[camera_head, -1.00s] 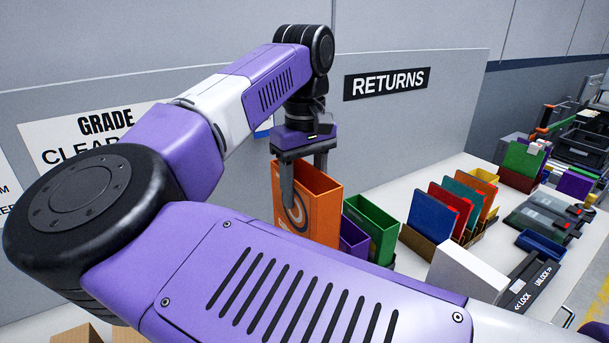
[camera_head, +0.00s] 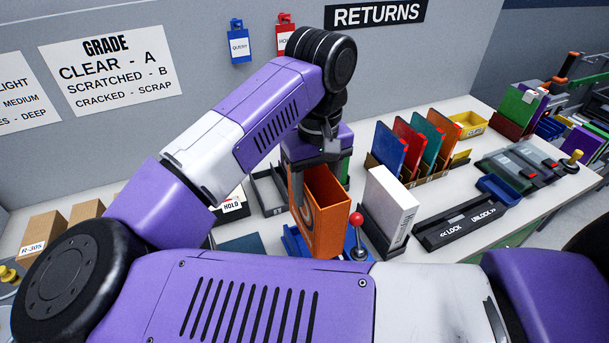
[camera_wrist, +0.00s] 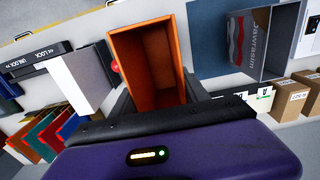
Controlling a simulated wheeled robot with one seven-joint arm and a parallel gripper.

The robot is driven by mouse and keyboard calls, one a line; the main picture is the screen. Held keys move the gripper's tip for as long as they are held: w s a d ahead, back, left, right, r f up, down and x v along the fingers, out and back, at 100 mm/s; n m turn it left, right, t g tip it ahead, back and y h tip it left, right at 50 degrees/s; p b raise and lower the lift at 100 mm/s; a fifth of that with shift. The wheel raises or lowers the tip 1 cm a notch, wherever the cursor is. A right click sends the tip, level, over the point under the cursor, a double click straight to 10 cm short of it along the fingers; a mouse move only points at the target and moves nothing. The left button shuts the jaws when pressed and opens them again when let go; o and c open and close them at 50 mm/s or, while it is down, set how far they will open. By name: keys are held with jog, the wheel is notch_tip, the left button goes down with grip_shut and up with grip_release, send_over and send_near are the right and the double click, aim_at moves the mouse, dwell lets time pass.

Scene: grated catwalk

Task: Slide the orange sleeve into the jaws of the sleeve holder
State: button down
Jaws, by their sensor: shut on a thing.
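The orange sleeve (camera_head: 328,222) is an upright open-topped box with a round emblem on its side. My gripper (camera_head: 318,182) is shut on its upper part, with one finger down its left side. In the wrist view I look down into the hollow sleeve (camera_wrist: 145,62), held in front of my gripper (camera_wrist: 160,100). A blue fixture (camera_head: 295,243) with a red-knobbed lever (camera_head: 357,222), which looks like the sleeve holder, shows at the sleeve's foot. Its jaws are mostly hidden behind the sleeve and my arm, so I cannot tell whether the sleeve is between them.
A white box (camera_head: 389,208) stands in a dark holder close to the right. Behind it is a rack of coloured cases (camera_head: 408,143). A lock/unlock bar (camera_head: 460,225) lies at the right. Grey trays (camera_head: 268,190) and cardboard boxes (camera_head: 45,228) are at the left.

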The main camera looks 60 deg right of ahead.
jog(key=shift+f+b, duration=0.45)
jog(key=shift+f, duration=1.95)
jog(key=shift+b, duration=1.4)
jog(key=shift+f, duration=0.15)
jog(key=shift+f+b, duration=0.35)
jog(key=shift+b, duration=0.35)
jog(key=shift+f+b, duration=2.75)
jog(key=shift+b, duration=0.85)
jog(key=shift+f+b, duration=0.3)
jog(key=shift+b, duration=0.15)
jog(key=shift+c, duration=2.4)
grip_release()
